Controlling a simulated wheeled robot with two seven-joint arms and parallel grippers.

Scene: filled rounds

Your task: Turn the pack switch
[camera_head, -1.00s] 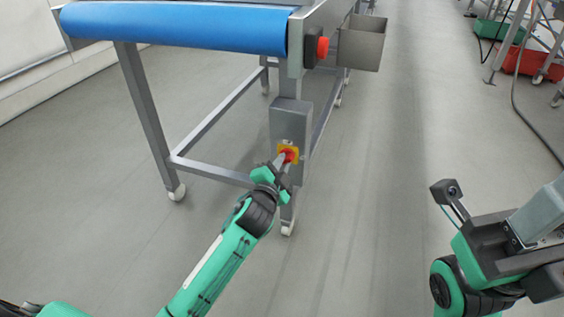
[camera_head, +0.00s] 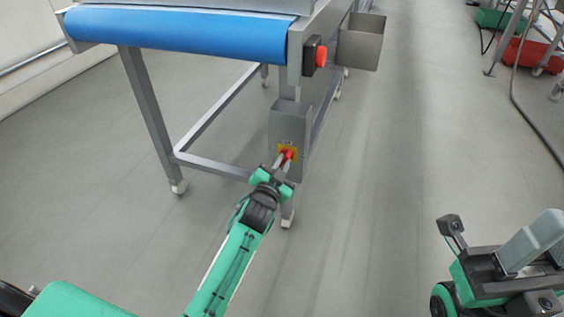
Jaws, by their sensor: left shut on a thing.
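The pack switch (camera_head: 289,153) is a red knob on a yellow plate, low on the front of a grey box (camera_head: 289,124) fixed to the conveyor's near right leg. My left gripper (camera_head: 283,161) reaches up to it from below and is shut on the red knob, its fingers covering part of it. The knob's exact angle is too small to tell. My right gripper (camera_head: 450,226) is at the lower right, far from the switch; its jaws cannot be made out.
The conveyor (camera_head: 180,33) with a blue belt stands above and left of the switch. A red button (camera_head: 321,57) and a grey metal bin (camera_head: 361,42) are on its right side. Open floor (camera_head: 400,150) lies to the right. A cable and red crate (camera_head: 527,56) are at the far right.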

